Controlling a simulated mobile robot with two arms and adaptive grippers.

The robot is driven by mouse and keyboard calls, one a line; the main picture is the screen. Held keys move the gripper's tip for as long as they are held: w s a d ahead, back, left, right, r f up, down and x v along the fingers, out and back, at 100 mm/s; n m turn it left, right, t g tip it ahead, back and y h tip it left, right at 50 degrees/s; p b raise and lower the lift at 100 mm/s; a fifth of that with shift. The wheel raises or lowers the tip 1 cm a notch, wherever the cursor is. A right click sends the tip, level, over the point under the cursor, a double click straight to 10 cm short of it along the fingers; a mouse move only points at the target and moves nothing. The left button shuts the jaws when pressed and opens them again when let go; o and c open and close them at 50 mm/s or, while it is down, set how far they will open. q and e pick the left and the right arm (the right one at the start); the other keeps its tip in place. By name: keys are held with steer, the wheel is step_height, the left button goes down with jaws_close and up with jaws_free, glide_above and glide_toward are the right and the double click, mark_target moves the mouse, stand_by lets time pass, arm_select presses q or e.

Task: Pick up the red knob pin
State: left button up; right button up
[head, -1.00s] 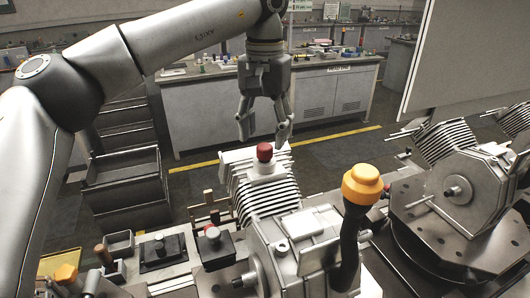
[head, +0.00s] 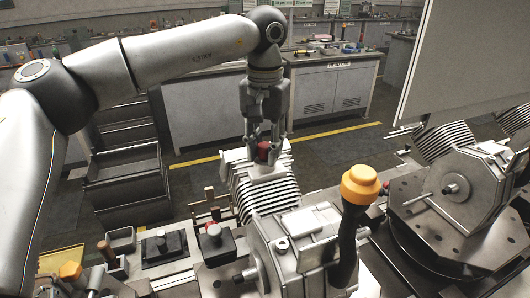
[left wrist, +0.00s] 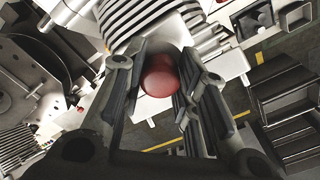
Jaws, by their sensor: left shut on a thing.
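The red knob pin (head: 263,152) stands at the top of the finned metal cylinder (head: 268,195) in the head view. Its round red head also shows in the left wrist view (left wrist: 160,77), between the fingers. My left gripper (head: 265,150) comes down from above and is shut on the red knob pin, with a finger on each side of it. In the left wrist view, my left gripper (left wrist: 158,85) has its fingers close about the knob. The pin's lower part is hidden. My right gripper is not in view.
An orange-capped black handle (head: 360,185) rises to the right of the cylinder. Small fixtures with a grey-red knob (head: 214,232) sit at the lower left. A second engine unit (head: 465,190) stands at the right. Stacked grey bins (head: 125,180) are at the left.

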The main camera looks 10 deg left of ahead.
arm_select(q)
steer(key=shift+r, duration=0.6)
steer(key=s+r+b, duration=0.1)
steer(key=r, duration=0.1)
steer(key=s+r+b, duration=0.1)
steer(key=s+r, duration=0.1)
steer(key=r, duration=0.1)
steer(key=s+d+r+b, duration=0.1)
steer(key=s+r, duration=0.1)
steer(key=shift+r, duration=0.4)
steer(key=s+d+r+b, duration=0.1)
steer(key=s+r, duration=0.3)
steer(key=s, duration=0.4)
steer(key=shift+s+d, duration=0.3)
steer(key=shift+s, duration=0.05)
steer(key=shift+f+b, duration=0.2)
steer(key=shift+b, duration=0.1)
steer(key=shift+f+b, duration=1.35)
steer(key=shift+f, duration=1.15)
steer(key=shift+f, duration=0.1)
steer(key=shift+f, duration=0.2)
steer(key=shift+f, duration=0.1)
